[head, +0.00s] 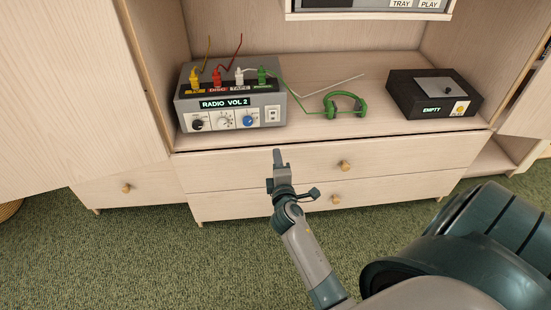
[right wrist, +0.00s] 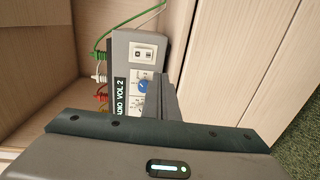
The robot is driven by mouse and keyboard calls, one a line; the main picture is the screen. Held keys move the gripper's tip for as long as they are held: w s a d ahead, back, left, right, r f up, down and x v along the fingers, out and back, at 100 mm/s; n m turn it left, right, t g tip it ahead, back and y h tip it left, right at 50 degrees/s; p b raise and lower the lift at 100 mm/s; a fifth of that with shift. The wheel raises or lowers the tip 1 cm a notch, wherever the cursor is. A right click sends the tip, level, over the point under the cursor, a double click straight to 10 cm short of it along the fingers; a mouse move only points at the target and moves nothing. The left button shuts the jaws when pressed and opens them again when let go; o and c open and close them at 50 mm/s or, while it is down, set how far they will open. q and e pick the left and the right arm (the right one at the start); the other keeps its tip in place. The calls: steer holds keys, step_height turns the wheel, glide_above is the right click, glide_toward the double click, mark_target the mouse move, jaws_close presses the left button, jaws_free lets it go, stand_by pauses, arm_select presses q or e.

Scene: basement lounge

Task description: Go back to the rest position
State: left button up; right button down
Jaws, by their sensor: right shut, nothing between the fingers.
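My right gripper (head: 278,157) is shut and empty in front of the cabinet drawers, just below the shelf edge. In the right wrist view its fingers (right wrist: 166,98) show in front of the radio box. The grey radio box (head: 231,117) stands on the shelf at the left, its display reading "RADIO VOL 2". Yellow, red, white and green plugs sit along its top. The box also shows in the right wrist view (right wrist: 120,50). The gripper appears apart from the box. My left gripper is not in view.
Green headphones (head: 345,104) and a thin pale rod (head: 335,85) lie mid-shelf. A black box (head: 433,95) reading "EMPTY" stands at the right. Drawers with round knobs (head: 345,166) are below. An open door (head: 70,90) fills the left. Green carpet (head: 130,250) is clear in front.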

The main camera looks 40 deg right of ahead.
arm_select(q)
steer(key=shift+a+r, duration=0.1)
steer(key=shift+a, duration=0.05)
arm_select(e)
steer(key=shift+s, duration=0.1)
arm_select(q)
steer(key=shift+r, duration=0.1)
arm_select(e)
steer(key=shift+f, duration=0.1)
steer(key=s+a+f+m+g+y, duration=0.35)
steer(key=s+a, duration=0.45)
steer(key=s, duration=0.3)
steer(key=s+a+f+m+g+y, duration=0.3)
steer(key=s+a+f, duration=0.2)
steer(key=s+a, duration=0.4)
steer(key=s+a+f+m+g+y, duration=0.35)
steer(key=s+a, duration=0.35)
steer(key=s, duration=0.5)
arm_select(q)
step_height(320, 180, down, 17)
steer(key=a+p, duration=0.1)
steer(key=p, duration=1.2)
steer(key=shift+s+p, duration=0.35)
arm_select(e)
step_height(320, 180, down, 17)
steer(key=d, duration=0.1)
steer(key=shift+d+r+t, duration=0.15)
steer(key=shift+d+t, duration=0.15)
steer(key=shift+d, duration=0.05)
